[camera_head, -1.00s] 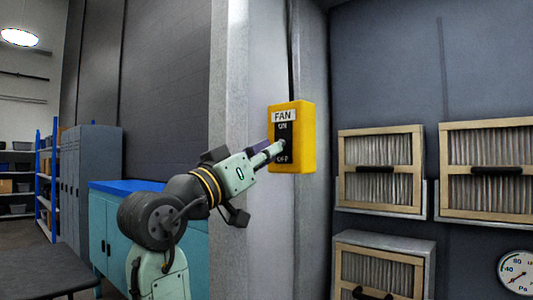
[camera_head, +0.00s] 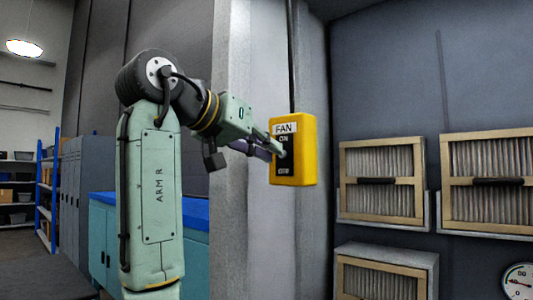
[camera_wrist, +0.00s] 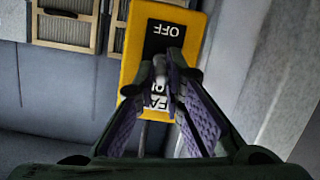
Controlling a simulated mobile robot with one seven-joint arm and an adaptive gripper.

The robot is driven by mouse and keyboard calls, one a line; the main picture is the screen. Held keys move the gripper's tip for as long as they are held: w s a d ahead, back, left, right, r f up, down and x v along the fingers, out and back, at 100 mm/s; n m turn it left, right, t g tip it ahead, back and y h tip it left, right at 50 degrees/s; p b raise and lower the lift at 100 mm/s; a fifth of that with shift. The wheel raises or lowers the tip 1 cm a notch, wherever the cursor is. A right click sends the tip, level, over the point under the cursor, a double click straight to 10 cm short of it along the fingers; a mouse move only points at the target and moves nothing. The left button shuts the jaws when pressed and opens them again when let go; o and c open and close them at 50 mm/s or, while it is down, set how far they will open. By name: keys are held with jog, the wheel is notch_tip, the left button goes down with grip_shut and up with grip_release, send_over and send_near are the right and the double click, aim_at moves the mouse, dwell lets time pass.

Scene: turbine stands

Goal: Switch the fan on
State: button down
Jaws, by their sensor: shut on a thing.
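The yellow fan switch box (camera_head: 309,155) hangs on a pale column, marked FAN and ON at its top and OFF at its bottom. It shows upside down in the wrist view (camera_wrist: 129,72). My gripper (camera_head: 275,149) reaches it from the left, sloping down to the black plate between ON and OFF. In the wrist view its purple-padded fingers (camera_wrist: 161,82) close around the small grey switch lever (camera_wrist: 159,64). The fingers hide much of the lever and part of the ON and FAN lettering. I cannot tell clearly which way the lever tilts.
Wood-framed filters (camera_head: 376,182) sit on the blue-grey wall to the right, with a pressure gauge (camera_head: 519,281) at lower right. A teal cabinet with a blue top (camera_head: 103,240) stands behind my arm, with grey lockers (camera_head: 85,195) farther left.

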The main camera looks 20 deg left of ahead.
jog(key=shift+w+r+g+y, duration=0.1)
jog(key=shift+r+g+y, duration=0.25)
jog(key=shift+g, duration=0.65)
jog(key=shift+r, duration=0.1)
jog(key=c, duration=1.7)
grip_release()
jog(key=shift+o, duration=0.2)
jog(key=s+a, duration=0.2)
jog(key=s, duration=0.5)
jog(key=s+a+r, duration=0.1)
jog(key=s+a, duration=0.2)
jog(key=s, duration=0.3)
jog(key=shift+s+r, duration=0.2)
jog(key=shift+s, duration=0.15)
